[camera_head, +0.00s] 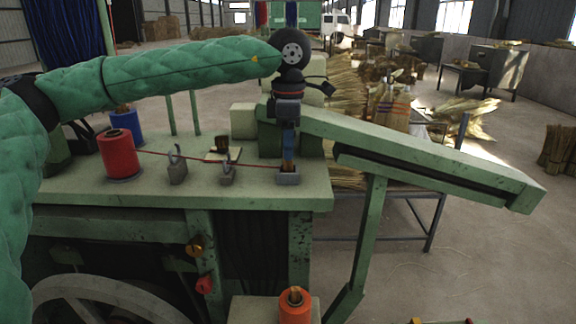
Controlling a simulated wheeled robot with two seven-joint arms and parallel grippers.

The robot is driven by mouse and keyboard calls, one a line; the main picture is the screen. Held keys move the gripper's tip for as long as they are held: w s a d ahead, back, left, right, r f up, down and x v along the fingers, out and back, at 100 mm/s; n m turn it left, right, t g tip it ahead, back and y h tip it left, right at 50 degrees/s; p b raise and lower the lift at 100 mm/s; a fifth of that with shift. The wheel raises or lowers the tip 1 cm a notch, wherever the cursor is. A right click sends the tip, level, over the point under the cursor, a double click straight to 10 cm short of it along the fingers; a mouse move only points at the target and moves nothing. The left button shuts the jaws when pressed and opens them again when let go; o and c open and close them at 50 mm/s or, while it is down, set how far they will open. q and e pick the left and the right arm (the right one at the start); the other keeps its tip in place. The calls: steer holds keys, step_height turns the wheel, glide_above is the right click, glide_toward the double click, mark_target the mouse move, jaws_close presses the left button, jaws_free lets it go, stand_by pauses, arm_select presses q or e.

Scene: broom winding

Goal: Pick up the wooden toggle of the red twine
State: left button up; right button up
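The red twine (205,161) runs from a red spool (119,153) on the green bench, past two grey metal guides, to a small grey holder (288,178) near the bench's right end. The wooden toggle (287,166) shows as a small brown piece upright at the holder. My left gripper (289,150) points straight down above the holder, its fingertips at or close to the toggle's top. The fingers are seen edge-on, so I cannot tell their gap or whether they touch the toggle. My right gripper is not in view.
A blue spool (126,124) stands behind the red one. A sloping green beam (420,155) extends right from the bench. Pale blocks (243,121) sit behind the holder. An orange spool (295,306) stands lower in front. Straw bundles (393,105) lie beyond the beam.

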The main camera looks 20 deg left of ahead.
mark_target(288, 165)
arm_select(q)
steer(key=shift+f, duration=1.4)
jaws_close()
